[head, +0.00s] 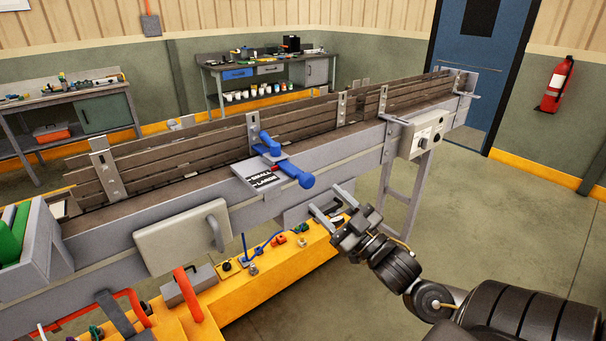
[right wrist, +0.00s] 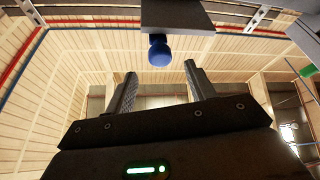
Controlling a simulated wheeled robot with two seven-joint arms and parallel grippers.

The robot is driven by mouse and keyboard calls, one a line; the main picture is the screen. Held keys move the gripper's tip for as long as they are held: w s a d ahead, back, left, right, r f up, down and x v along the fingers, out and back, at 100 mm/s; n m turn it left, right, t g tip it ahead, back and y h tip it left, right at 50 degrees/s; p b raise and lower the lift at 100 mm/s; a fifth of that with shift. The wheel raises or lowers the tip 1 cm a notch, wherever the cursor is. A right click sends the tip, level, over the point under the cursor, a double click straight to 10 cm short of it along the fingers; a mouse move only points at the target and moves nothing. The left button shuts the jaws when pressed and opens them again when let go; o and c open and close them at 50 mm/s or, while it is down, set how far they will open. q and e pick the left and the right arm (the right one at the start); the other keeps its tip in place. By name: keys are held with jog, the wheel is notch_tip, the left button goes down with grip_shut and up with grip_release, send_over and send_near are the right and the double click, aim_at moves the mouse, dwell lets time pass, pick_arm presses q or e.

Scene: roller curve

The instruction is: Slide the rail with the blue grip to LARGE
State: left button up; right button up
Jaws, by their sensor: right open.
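The blue grip (head: 297,174) sticks out from the near edge of the conveyor, on a rod over a plate (head: 262,181) lettered SMALL and LARGE. A small red mark shows beside the grip, near the SMALL line. The brown slatted rail (head: 215,127) runs along the conveyor, with a blue clamp (head: 268,142) at its bracket. My right gripper (head: 327,200) is open and empty, below and slightly right of the grip, apart from it. In the right wrist view, the blue grip (right wrist: 158,50) appears beyond and between the open fingers (right wrist: 162,88). My left gripper is not in view.
A grey control box (head: 423,135) sits on the conveyor side to the right. A grey panel with a handle (head: 183,240) is at the left. A yellow base (head: 270,270) with small parts lies below. The floor (head: 490,220) at right is open.

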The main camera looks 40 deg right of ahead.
aim_at(311, 185)
jog(key=p+x, duration=0.3)
jog(key=x, duration=0.5)
jog(key=shift+w+r, duration=0.15)
jog(key=shift+r, duration=0.05)
jog(key=shift+w, duration=0.5)
